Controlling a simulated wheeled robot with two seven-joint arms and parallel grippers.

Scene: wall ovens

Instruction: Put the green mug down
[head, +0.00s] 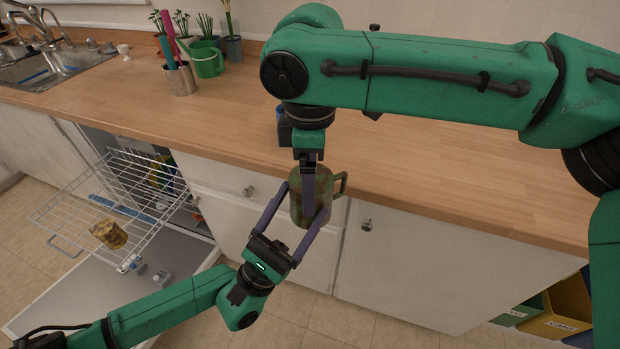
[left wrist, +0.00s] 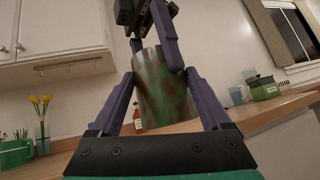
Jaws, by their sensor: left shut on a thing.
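The green mug (head: 325,193), mottled with brown, is held upright just in front of the counter's front edge, with its handle to the right. My left gripper (head: 302,215) comes from the lower left and is shut on the mug's body, one finger on each side. The left wrist view also shows the mug (left wrist: 163,92) between the two purple fingers. My right gripper (head: 308,185) points down from above at the mug's rim. In the left wrist view its fingers (left wrist: 155,45) overlap the mug's top; whether they grip it is unclear.
The wooden counter (head: 440,170) is largely clear. Potted plants, a green watering can (head: 208,62) and a utensil cup (head: 180,80) stand at its back left, near the sink (head: 50,68). Below, an open dishwasher has a pulled-out rack (head: 110,195) holding an amber cup (head: 109,234).

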